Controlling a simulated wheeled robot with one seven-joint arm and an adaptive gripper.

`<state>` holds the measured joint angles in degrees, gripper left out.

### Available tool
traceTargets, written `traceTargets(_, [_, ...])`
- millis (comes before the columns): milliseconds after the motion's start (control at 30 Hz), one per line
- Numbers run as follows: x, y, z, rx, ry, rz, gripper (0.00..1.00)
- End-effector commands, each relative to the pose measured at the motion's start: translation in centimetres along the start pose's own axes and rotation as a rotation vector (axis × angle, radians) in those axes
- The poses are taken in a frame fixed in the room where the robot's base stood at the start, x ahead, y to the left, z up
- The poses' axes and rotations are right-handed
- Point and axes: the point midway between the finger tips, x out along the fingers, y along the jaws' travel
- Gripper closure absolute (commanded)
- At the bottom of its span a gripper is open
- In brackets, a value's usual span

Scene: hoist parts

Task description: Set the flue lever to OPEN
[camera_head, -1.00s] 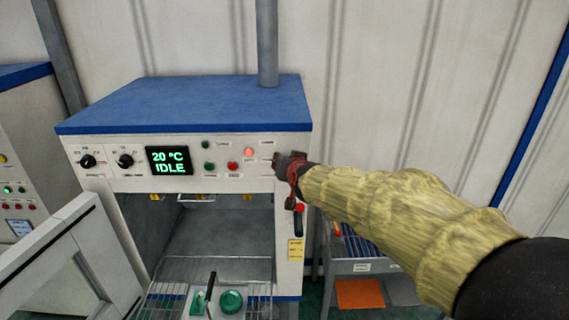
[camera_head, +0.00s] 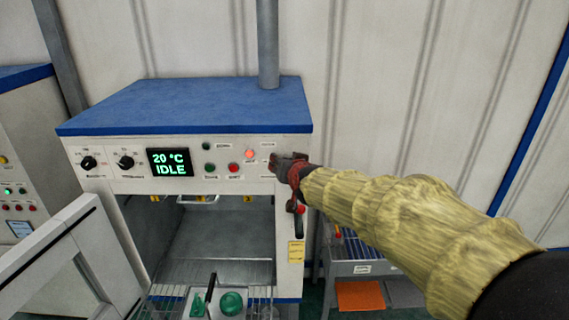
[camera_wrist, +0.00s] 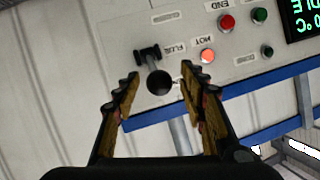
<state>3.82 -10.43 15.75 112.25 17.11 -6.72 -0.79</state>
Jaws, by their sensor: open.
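The flue lever has a black ball knob (camera_wrist: 159,83) on a short stem, and its black pivot (camera_wrist: 148,53) sits on the oven's control panel beside a label that appears to read FLUE. The wrist view shows the panel upside down. My gripper (camera_wrist: 160,90) is open, with one finger on each side of the knob; I cannot tell whether either finger touches it. In the head view my gripper (camera_head: 287,162) is at the panel's right end and hides the lever. The lever's position markings are not legible.
The oven (camera_head: 190,103) has a display (camera_head: 170,162) reading 20 °C IDLE. A lit red lamp (camera_head: 249,154) and several buttons lie left of my gripper. The oven door (camera_head: 70,260) stands open. A low rack (camera_head: 350,268) stands at right.

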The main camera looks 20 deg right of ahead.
Motion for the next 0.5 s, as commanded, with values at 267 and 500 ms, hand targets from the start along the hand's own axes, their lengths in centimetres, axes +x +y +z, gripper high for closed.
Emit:
traceTargets(267, [-4.6,-0.1,-0.1,0.002,0.002,-0.001,0.58])
traceTargets(500, [-6.4,-0.1,0.0,0.000,0.001,-0.001,0.58])
